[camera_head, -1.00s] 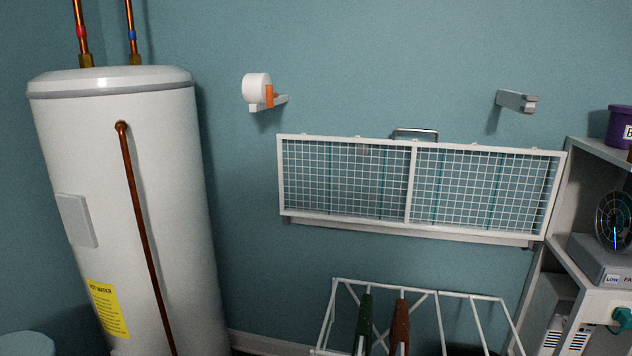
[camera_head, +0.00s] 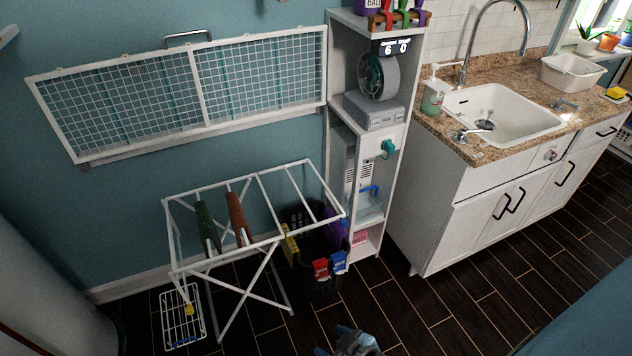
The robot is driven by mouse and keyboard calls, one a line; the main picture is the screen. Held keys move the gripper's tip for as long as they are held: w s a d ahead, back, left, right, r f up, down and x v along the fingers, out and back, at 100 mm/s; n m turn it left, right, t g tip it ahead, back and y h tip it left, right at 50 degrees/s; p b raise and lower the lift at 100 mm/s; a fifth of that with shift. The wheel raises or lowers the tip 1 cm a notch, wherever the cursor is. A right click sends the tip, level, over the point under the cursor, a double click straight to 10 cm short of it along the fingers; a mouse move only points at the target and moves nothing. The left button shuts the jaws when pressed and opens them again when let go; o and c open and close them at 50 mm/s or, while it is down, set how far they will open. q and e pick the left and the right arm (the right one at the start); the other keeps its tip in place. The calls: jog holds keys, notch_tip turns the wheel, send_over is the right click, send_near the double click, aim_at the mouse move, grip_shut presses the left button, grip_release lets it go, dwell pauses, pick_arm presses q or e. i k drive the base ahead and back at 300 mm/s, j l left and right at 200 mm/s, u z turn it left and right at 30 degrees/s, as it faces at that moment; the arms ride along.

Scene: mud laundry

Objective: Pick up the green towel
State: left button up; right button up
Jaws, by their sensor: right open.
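A dark green towel (camera_head: 207,230) hangs folded over a bar of the white drying rack (camera_head: 215,258), left of a reddish-brown towel (camera_head: 238,218). The two hang side by side with a small gap. My right gripper (camera_head: 356,341) shows only in part at the bottom edge, in front of and to the right of the rack, well apart from the green towel. It is open. My left gripper is not in view.
A dark basket (camera_head: 318,286) with colored clips stands at the rack's right end. A wire shelf (camera_head: 182,315) lies on the floor at left. A white shelf unit (camera_head: 372,130) and sink counter (camera_head: 440,190) stand right. Dark floor in front is clear.

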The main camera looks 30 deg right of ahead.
aim_at(207, 226)
jog(key=z, duration=0.95)
jog(key=k+j+u, duration=0.1)
jog(key=j, duration=0.7)
jog(key=j+u, duration=0.1)
jog(key=j, duration=0.75)
